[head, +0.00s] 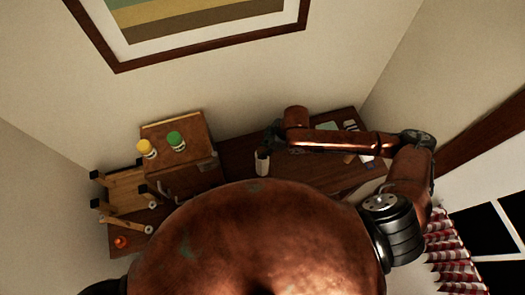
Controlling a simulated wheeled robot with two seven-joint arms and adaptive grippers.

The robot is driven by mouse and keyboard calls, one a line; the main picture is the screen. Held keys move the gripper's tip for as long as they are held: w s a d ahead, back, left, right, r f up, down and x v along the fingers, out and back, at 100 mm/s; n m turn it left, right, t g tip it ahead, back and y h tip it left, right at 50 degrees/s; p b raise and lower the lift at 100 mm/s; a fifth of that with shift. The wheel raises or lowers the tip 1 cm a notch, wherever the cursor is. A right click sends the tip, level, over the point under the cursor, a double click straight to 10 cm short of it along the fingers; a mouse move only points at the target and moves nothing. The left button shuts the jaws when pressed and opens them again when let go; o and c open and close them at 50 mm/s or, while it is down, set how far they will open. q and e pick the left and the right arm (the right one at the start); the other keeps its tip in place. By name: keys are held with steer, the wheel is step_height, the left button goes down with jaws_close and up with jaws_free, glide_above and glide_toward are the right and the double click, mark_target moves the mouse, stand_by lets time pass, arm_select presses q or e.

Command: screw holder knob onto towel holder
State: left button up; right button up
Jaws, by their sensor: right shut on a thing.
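My right gripper (270,138) is small and dark at the far end of my right arm, over the middle of the brown desk. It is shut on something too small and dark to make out. A pale upright cylinder with a dark top (262,162) stands just below the gripper in the picture. I cannot tell whether the two touch, or whether this cylinder is the towel holder. I cannot pick out the holder knob. My left gripper is not in view.
Small items lie on the desk (310,174) at right.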

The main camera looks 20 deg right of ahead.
stand_by(0.3)
steer(key=o, duration=1.2)
steer(key=shift+o, duration=0.2)
steer(key=n, duration=0.1)
steer(key=n+g, duration=0.1)
steer(key=n, duration=0.1)
steer(key=shift+w, duration=0.25)
steer(key=n+g, duration=0.1)
steer(key=n, duration=0.1)
steer(key=shift+n, duration=0.3)
steer(key=shift+s, duration=0.1)
steer(key=shift+r, duration=0.1)
